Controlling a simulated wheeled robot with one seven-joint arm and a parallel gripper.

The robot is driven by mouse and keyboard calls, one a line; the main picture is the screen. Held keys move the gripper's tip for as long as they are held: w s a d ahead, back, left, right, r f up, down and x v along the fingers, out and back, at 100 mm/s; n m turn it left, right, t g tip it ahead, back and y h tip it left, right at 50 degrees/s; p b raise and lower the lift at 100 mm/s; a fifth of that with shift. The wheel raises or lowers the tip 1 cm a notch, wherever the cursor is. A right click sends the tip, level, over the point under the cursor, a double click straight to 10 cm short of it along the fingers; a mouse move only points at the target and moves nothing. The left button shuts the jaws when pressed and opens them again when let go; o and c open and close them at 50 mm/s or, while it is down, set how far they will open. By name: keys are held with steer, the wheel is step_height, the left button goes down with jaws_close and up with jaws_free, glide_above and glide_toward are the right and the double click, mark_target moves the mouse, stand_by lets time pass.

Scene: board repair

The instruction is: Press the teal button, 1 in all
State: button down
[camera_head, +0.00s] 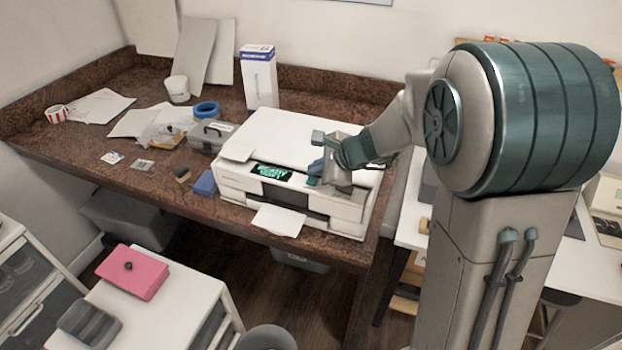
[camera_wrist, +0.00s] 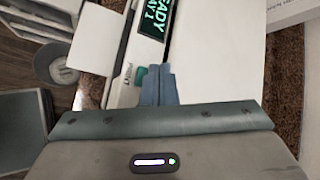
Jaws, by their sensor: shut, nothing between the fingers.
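The white printer (camera_head: 300,131) sits on the brown counter, with a lit display (camera_head: 271,172) showing green text on its front panel. The display also shows in the wrist view (camera_wrist: 156,22). The teal button (camera_wrist: 140,76) is on the panel beside the display in the wrist view, partly covered by my fingers. A small teal patch of it shows in the head view (camera_head: 312,182). My gripper (camera_head: 316,167) is shut and empty, with its blue fingertips (camera_wrist: 157,72) right beside the button. I cannot tell whether they touch it.
A sheet of paper (camera_head: 279,220) sticks out of the printer's front. A blue box (camera_head: 204,183) and a grey toolbox (camera_head: 211,135) stand left of the printer. A tall white box (camera_head: 260,78) stands behind it. A pink box (camera_head: 133,271) lies on the white cabinet at lower left.

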steer(key=shift+f, duration=0.2)
steer(key=shift+f+b, duration=0.25)
steer(key=shift+b, duration=0.35)
